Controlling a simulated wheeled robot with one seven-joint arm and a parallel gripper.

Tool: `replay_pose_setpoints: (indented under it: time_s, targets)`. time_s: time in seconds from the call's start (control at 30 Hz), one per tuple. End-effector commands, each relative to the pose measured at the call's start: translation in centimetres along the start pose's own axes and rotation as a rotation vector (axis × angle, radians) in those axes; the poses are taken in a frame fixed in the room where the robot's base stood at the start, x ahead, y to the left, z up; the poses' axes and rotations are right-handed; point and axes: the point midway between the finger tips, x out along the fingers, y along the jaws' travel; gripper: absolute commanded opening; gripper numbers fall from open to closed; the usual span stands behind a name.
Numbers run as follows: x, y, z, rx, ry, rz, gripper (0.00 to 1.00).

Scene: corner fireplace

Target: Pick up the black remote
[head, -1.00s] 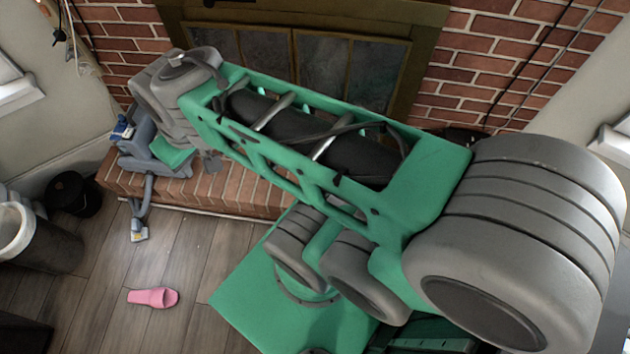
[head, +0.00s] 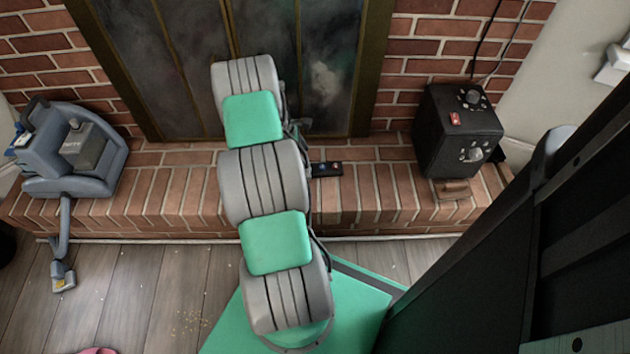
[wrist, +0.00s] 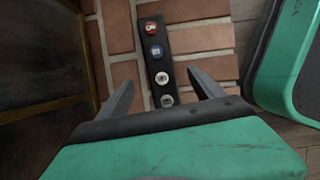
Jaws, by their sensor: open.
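The black remote (head: 327,169) lies on the brick hearth just right of my arm in the head view. In the wrist view the remote (wrist: 154,40) is a narrow black bar with a red, a blue and two pale round buttons. My gripper (wrist: 161,76) is open and empty. Its two fingers are spread on either side of the remote's near part, and the remote's far part extends beyond the fingertips. I cannot tell the height of the fingers above the bricks. In the head view my gripper is mostly hidden behind my arm.
The fireplace doors (head: 150,60) rise directly behind the hearth (head: 160,200). A black box with knobs (head: 455,135) stands on the hearth at right. A grey-blue vacuum-like machine (head: 75,155) stands at left. Bare bricks lie around the remote. The wood floor (head: 130,280) is in front.

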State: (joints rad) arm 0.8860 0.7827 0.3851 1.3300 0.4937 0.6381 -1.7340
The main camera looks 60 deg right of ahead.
Motion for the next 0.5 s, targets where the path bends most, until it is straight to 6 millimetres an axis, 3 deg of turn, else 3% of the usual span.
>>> replay_pose_setpoints:
  time_s: [0.4,0.5]
  targets:
    - [6.5,0.0,0.2,-0.002,0.001,-0.001,0.76]
    - [7.2,0.1,0.3,-0.002,0.002,0.000,0.76]
